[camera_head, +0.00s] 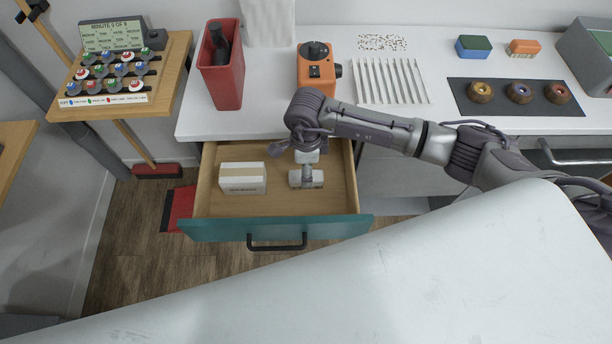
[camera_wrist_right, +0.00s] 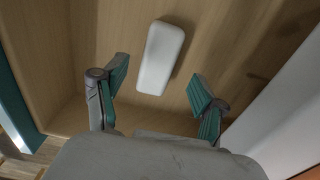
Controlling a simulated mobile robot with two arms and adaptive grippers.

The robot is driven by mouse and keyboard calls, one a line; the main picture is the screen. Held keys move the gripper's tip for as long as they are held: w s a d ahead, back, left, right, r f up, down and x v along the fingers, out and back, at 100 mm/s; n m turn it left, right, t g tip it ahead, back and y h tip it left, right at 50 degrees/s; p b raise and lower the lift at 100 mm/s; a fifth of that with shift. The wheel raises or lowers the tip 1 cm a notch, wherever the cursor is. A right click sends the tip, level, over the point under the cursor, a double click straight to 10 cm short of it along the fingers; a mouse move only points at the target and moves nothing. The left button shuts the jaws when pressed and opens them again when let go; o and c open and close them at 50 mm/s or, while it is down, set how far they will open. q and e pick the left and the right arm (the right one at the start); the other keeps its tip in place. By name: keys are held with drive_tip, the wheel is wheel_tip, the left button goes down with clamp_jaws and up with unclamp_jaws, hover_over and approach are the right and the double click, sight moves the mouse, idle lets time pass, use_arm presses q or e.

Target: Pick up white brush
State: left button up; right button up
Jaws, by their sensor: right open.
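The white brush (camera_wrist_right: 160,57) lies on the wooden bottom of the open drawer. In the right wrist view it is a pale rounded block, ahead of and between the open fingers, with a gap on both sides. In the head view a white piece (camera_head: 315,180) shows in the drawer below my right wrist, partly covered by it. My right gripper (camera_wrist_right: 157,88) is open and empty, reaching into the drawer from above. In the head view its fingers are hard to make out. My left gripper is not in view.
A white-and-tan box (camera_head: 242,179) lies in the drawer's left half. The teal drawer front (camera_head: 215,231) has a black handle. A red bin (camera_head: 222,85) and an orange device (camera_head: 316,75) stand on the counter behind. A large white surface (camera_head: 400,285) fills the foreground.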

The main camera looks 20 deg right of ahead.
drive_tip(key=shift+s+a+f+p, duration=0.15)
drive_tip(key=shift+f+p, duration=0.15)
drive_tip(key=shift+f, duration=1.65)
drive_tip(key=c, duration=1.2)
drive_tip(key=shift+r, duration=0.1)
drive_tip(key=shift+c, duration=0.3)
wheel_tip(320, 180, up, 10)
drive_tip(key=shift+f+b, duration=0.1)
drive_tip(key=shift+b, duration=0.7)
